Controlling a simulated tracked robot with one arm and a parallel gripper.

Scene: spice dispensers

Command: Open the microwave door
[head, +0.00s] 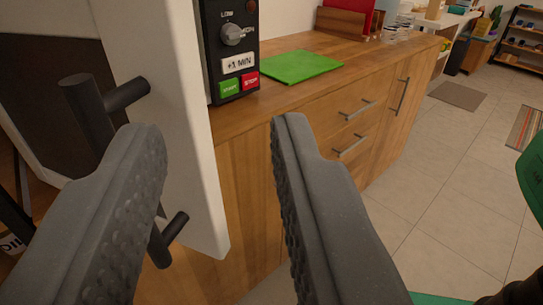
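The microwave's white door (182,110) with its dark window (50,85) stands ajar at the left of the head view. It is swung out from the control panel (231,60), and its lower edge reaches out past the counter front. The dark bar handle (88,112) is on the door's outer face, its middle hidden behind my left finger. My gripper (215,130) is open, with its fingers wide apart. The door's free edge shows between the fingers, and the handle lies at or behind the left finger. I cannot tell whether they touch.
A wooden counter (330,95) with drawers runs to the back right. A green mat (300,66) lies on it beside the panel. The tiled floor (440,170) at right is mostly clear. A green object (532,180) is at the right edge.

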